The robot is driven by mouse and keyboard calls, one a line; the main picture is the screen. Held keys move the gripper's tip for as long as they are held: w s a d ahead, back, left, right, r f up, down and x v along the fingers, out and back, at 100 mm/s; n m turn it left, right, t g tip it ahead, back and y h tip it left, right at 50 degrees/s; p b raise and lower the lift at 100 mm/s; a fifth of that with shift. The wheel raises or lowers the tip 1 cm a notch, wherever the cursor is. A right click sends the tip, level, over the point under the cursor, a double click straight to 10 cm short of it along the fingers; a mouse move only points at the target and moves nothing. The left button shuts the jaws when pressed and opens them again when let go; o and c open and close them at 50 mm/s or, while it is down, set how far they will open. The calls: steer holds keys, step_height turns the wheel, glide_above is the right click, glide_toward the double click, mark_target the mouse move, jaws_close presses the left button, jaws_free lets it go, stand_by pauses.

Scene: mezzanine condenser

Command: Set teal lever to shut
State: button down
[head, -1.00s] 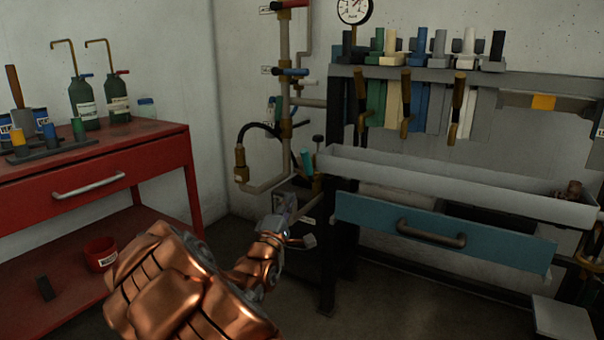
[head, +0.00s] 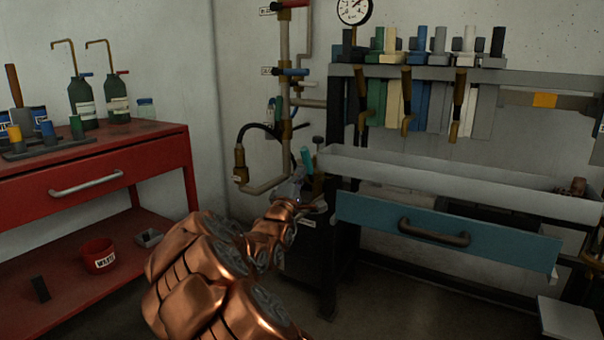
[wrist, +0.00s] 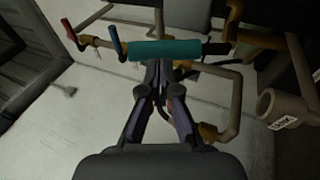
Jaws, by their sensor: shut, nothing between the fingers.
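The teal lever (head: 306,158) is near the lower end of the pipework in the head view, standing nearly upright and leaning slightly. In the wrist view the teal lever (wrist: 165,50) lies across the picture just beyond my fingertips. My gripper (wrist: 158,68) is shut and empty, its tips close to the middle of the lever; I cannot tell whether they touch it. In the head view my gripper (head: 299,180) is just below the lever, and my arm hides part of what lies beneath.
A red-handled valve (head: 292,4) and a blue-handled valve (head: 291,72) are higher on the pipe. A grey trough (head: 440,180) and a teal drawer (head: 440,232) stand close on the right. A red workbench (head: 95,175) is on the left, with open floor between.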

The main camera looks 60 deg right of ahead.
mark_target(308, 164)
steer(key=shift+b+x, duration=0.35)
steer(key=shift+x, duration=0.7)
steer(key=shift+r, duration=0.1)
